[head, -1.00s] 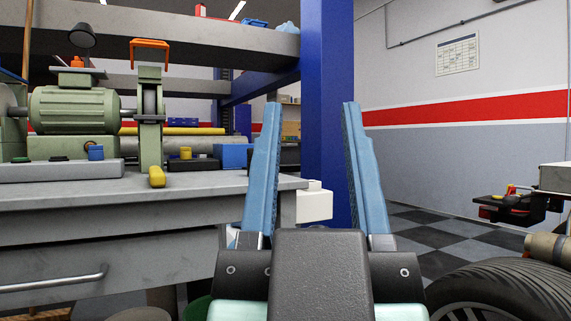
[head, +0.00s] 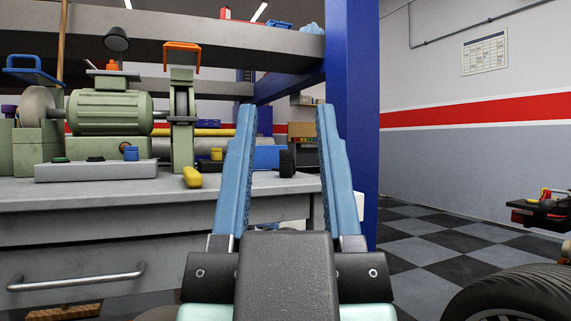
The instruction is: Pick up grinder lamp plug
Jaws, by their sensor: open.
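My gripper (head: 287,106) is open and empty, its two blue fingers pointing up and forward. The bench grinder (head: 112,112) is green and stands on the workbench at left. Its lamp (head: 117,40) has a dark round head above the motor. I cannot surely tell which item is the lamp plug. A small black ribbed piece (head: 287,163) stands near the bench's right end and shows between my fingers, apart from them. A white box-like piece (head: 360,206) at the bench's right end is partly hidden by my right finger.
The grey workbench (head: 100,198) has a drawer handle in front. A yellow handle-like piece (head: 192,177) lies at its front edge. A blue post (head: 352,100) rises beyond my right finger. A tyre (head: 515,295) is at lower right. The checkered floor (head: 430,240) between is clear.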

